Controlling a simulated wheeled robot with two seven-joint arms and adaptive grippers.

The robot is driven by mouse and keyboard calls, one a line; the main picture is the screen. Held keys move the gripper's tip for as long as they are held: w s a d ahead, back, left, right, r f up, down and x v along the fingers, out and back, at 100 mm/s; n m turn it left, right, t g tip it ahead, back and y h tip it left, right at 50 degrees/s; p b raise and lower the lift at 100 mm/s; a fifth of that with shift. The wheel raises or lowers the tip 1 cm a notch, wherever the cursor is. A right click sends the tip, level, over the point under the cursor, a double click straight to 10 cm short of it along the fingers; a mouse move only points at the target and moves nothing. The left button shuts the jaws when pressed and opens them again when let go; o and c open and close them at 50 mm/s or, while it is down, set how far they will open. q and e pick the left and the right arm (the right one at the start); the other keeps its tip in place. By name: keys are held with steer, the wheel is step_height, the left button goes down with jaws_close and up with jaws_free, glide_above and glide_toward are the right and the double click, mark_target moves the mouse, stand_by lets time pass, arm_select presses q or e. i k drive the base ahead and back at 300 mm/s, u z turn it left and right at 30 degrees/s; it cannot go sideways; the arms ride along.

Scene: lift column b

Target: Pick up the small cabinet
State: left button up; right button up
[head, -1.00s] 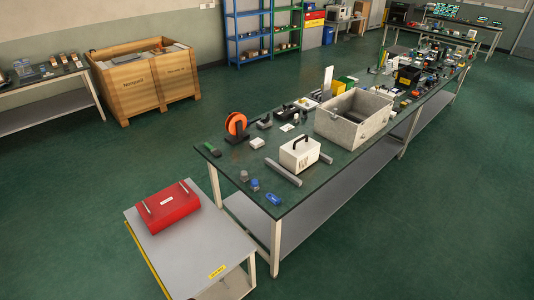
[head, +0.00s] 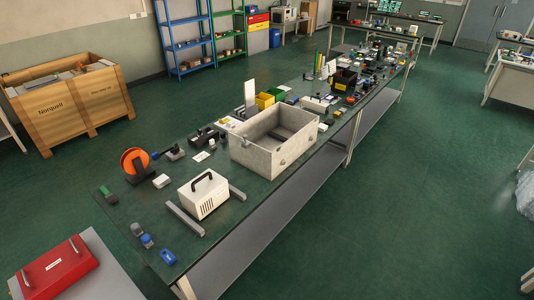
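No thing in view is clearly marked as the small cabinet. A white box (head: 208,198) with a black handle on top and slots in its front stands near the close end of the long green-topped table (head: 240,213). It sits between two grey bars (head: 185,219). Behind it, to the right, stands a larger grey open-topped box (head: 253,157). Its inside looks mostly empty. I cannot tell which of the two is the cabinet. Neither of my grippers is in view.
A red case (head: 58,268) lies on a low grey table (head: 112,283) at the lower left. An orange reel (head: 135,160) and small parts are on the long table, with crowded items at its far end. A wooden crate (head: 62,112) stands left. Green floor (head: 400,220) is clear on the right.

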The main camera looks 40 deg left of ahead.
mark_target(201, 196)
steer(key=i, duration=3.9)
steer(key=u, duration=4.85)
